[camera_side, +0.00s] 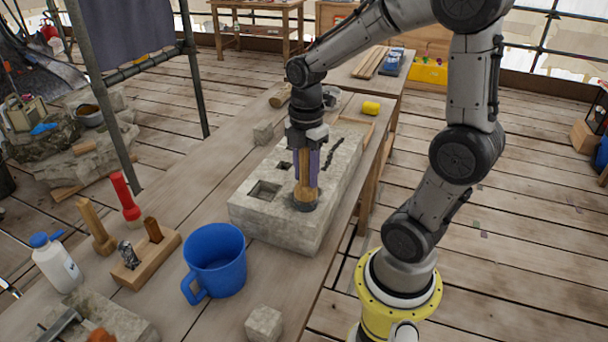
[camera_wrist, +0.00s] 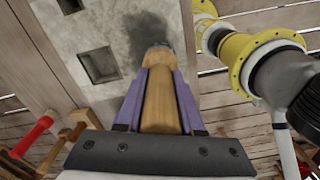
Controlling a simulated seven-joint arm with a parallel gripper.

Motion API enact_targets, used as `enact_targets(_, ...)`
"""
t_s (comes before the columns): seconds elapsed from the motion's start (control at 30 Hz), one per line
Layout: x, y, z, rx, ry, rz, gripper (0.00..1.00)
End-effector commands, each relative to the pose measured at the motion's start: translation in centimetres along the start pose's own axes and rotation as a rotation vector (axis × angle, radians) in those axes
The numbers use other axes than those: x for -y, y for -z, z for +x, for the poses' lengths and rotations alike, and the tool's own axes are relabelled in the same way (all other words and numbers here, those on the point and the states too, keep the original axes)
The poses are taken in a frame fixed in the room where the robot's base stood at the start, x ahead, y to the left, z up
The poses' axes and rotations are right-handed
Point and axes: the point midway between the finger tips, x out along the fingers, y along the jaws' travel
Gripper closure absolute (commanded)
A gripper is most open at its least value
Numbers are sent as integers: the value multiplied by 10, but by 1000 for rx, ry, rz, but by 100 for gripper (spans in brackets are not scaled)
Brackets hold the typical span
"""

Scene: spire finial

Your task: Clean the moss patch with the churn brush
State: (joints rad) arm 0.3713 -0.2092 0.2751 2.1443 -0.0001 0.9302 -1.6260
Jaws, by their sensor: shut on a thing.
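My gripper (camera_side: 308,170) is shut on the wooden handle of the churn brush (camera_side: 306,188), which it holds upright with the head down. The dark brush head is at the top of the pale stone block (camera_side: 275,215), near its front right edge; it seems to touch the stone. In the wrist view, the brush handle (camera_wrist: 160,100) lies between the purple fingers. A dark grey stain, likely the moss patch (camera_wrist: 146,32), shows on the stone around the brush end, partly hidden by the handle. The side view hides most of it behind the brush and gripper.
The block has square holes (camera_side: 264,191) and a dark crack-like mark (camera_side: 334,150). A blue mug (camera_side: 215,260), a wooden tool holder (camera_side: 146,258), a red-handled tool (camera_side: 125,198), a wooden mallet (camera_side: 96,226) and a white bottle (camera_side: 57,263) stand left of it. A small stone cube (camera_side: 264,323) is in front.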

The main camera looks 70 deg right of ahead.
Motion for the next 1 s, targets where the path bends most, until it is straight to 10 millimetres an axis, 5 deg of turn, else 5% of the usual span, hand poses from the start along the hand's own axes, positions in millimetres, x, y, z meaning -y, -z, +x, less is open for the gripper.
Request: enact_targets(1.0, -15, 3, -1, 1, 0, -3, 100)
